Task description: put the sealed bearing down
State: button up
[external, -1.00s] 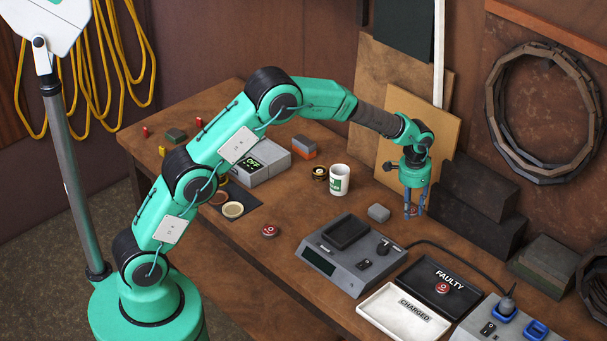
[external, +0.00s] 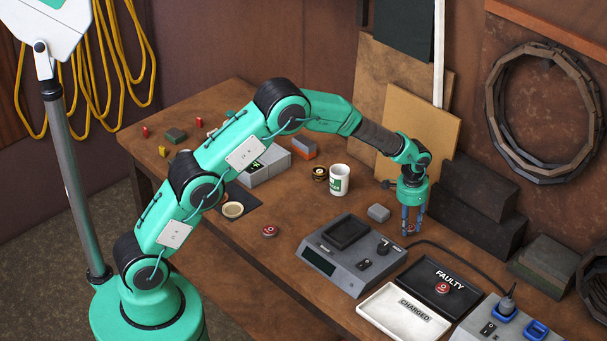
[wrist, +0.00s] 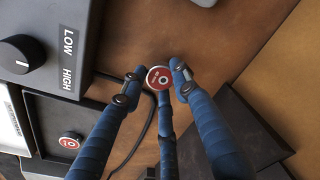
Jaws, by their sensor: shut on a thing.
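My gripper (external: 412,225) is shut on a small round sealed bearing with a red face (wrist: 159,77), held flat between the blue fingertips in the wrist view. In the external view the bearing (external: 410,228) is mostly hidden by the fingers. It is low over the wooden workbench (external: 330,215), behind the grey console (external: 352,255); I cannot tell whether it touches the bench. A similar red disc (external: 269,231) lies on the bench left of the console. Another red disc (external: 442,287) lies in the black FAULTY tray (external: 462,275).
A white CHARGED tray (external: 385,318) is in front of the FAULTY tray. A black cable (external: 465,258) runs along the bench near my gripper.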

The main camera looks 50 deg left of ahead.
jog(key=shift+f, duration=0.95)
jog(key=shift+f, duration=0.1)
jog(key=o, duration=1.2)
notch_tip(320, 180, up, 12)
jog(key=p, duration=0.2)
jog(key=shift+s, duration=0.4)
